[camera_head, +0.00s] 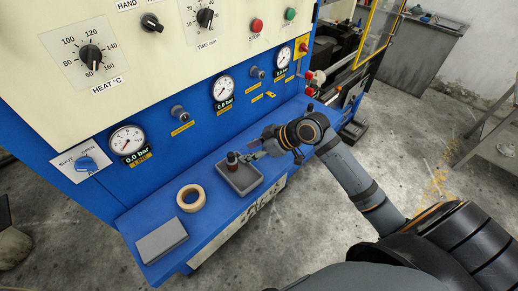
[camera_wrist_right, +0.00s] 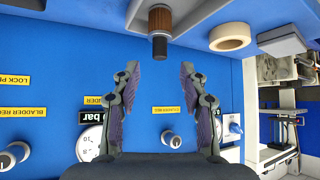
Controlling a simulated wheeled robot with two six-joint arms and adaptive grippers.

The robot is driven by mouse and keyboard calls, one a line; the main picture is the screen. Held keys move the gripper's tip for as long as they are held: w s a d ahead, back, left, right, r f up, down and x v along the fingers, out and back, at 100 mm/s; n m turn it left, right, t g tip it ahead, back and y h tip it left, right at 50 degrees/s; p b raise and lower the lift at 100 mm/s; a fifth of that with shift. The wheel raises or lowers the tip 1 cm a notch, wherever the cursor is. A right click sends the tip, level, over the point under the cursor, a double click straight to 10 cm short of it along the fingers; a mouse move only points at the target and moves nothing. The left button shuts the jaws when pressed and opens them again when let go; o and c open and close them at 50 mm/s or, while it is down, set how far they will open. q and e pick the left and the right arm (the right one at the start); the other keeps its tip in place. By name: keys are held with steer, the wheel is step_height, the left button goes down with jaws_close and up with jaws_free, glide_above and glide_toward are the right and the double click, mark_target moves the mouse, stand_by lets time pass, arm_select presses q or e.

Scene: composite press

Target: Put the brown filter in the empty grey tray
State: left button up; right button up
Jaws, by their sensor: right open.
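The brown filter (camera_head: 232,160) stands upright with its dark end up, at the back part of the grey tray (camera_head: 246,187). It appears to be inside the tray. In the right wrist view, which is upside down, the filter (camera_wrist_right: 160,19) shows at the top centre, beyond the fingertips, with part of the grey tray (camera_wrist_right: 193,9) beside it. My right gripper (camera_wrist_right: 160,67) is open and empty, apart from the filter. In the head view my right gripper (camera_head: 258,148) is just right of the filter, close to the tray. My left gripper is not in view.
A beige tape roll (camera_head: 190,198) and a grey block (camera_head: 161,241) lie left of the tray on the blue shelf (camera_head: 213,216). The press panel with gauges, knobs and valves (camera_head: 180,112) rises behind. The concrete floor is open to the right.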

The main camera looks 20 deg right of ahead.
steer(key=shift+v, duration=2.3)
steer(key=shift+a, duration=0.1)
